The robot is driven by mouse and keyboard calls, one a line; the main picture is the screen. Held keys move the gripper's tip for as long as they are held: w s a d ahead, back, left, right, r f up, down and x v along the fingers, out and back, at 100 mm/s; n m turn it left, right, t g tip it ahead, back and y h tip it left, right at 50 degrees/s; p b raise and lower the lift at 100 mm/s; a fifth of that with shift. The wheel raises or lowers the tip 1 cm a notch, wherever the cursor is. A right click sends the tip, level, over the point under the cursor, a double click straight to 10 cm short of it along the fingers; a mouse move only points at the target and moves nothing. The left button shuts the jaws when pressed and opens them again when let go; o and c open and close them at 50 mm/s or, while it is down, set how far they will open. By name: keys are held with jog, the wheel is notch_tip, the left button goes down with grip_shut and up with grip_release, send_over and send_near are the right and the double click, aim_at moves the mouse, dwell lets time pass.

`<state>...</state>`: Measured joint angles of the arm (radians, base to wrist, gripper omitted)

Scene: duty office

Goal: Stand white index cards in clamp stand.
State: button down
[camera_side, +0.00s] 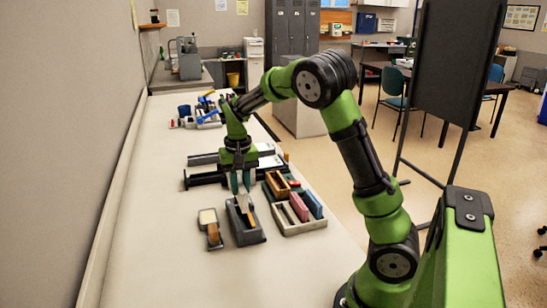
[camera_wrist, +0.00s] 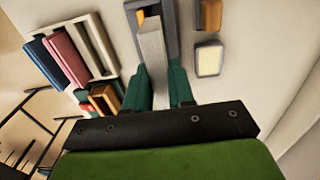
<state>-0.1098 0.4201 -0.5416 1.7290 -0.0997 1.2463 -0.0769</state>
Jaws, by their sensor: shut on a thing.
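My gripper (camera_side: 240,184) points down, with its green fingers close together just behind the grey clamp stand (camera_side: 250,238). In the wrist view my gripper (camera_wrist: 156,85) is shut on a pale block of white index cards (camera_wrist: 153,57), one finger on each side. The far end of the cards overlaps the opening of the clamp stand (camera_wrist: 171,18), which has an orange-brown part inside. I cannot tell whether the cards touch the stand.
A pale tray (camera_side: 292,229) with blue and pink blocks stands close to the right. A small wooden item with a pale pad (camera_side: 208,217) lies left of the stand. The table's near left is clear.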

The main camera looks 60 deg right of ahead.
jog(key=shift+f, duration=4.2)
jog(key=shift+a, duration=0.15)
jog(key=c, duration=1)
grip_release()
jog(key=shift+o, duration=0.6)
jog(key=shift+w+r, duration=0.1)
jog(key=shift+r, duration=4.55)
jog(key=shift+d, duration=0.2)
